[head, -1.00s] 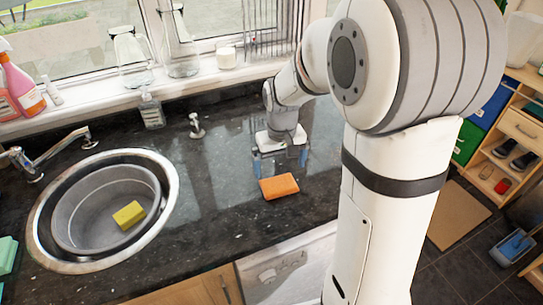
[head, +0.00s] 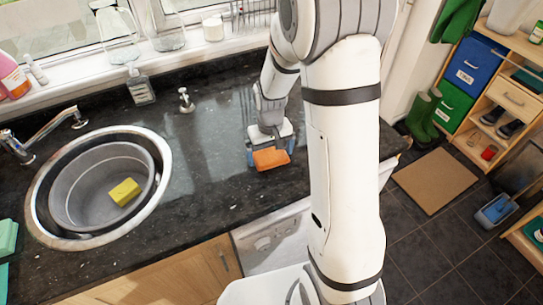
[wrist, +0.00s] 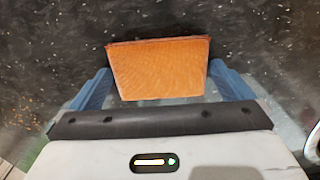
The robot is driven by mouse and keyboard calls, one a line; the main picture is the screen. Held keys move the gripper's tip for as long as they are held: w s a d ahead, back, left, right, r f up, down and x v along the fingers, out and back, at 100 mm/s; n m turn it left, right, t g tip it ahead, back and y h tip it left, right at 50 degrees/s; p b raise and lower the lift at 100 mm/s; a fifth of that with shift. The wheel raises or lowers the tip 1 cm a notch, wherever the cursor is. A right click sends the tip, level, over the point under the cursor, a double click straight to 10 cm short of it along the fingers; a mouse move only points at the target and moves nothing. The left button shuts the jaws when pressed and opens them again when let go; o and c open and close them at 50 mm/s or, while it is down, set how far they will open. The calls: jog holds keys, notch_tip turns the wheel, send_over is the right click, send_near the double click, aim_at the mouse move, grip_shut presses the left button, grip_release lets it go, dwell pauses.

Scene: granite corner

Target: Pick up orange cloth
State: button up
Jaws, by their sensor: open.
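The orange cloth (head: 271,159) is a folded, flat block lying on the dark granite counter, right of the sink. It also shows in the wrist view (wrist: 160,68), upper middle. My gripper (head: 270,156) is open, with its blue fingers on either side of the cloth in the head view. In the wrist view my gripper's fingers (wrist: 160,88) stand left and right of the cloth's near part, with small gaps.
A round steel sink (head: 42,205) holds a grey basin (head: 75,185) with a yellow sponge (head: 124,192). A tap (head: 50,130) and soap bottle (head: 140,86) stand at the back. Glass jugs (head: 118,40) stand on the windowsill. The counter between sink and cloth is clear.

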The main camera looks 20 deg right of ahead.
aim_at(270, 156)
jog(key=shift+c, duration=0.2)
jog(key=c, duration=0.7)
jog(key=shift+o, duration=0.2)
notch_tip(270, 156, up, 10)
jog(key=b, duration=0.1)
jog(key=o, duration=0.4)
jog(key=shift+c, duration=1.4)
jog(key=shift+s, duration=0.1)
jog(key=shift+c, duration=0.2)
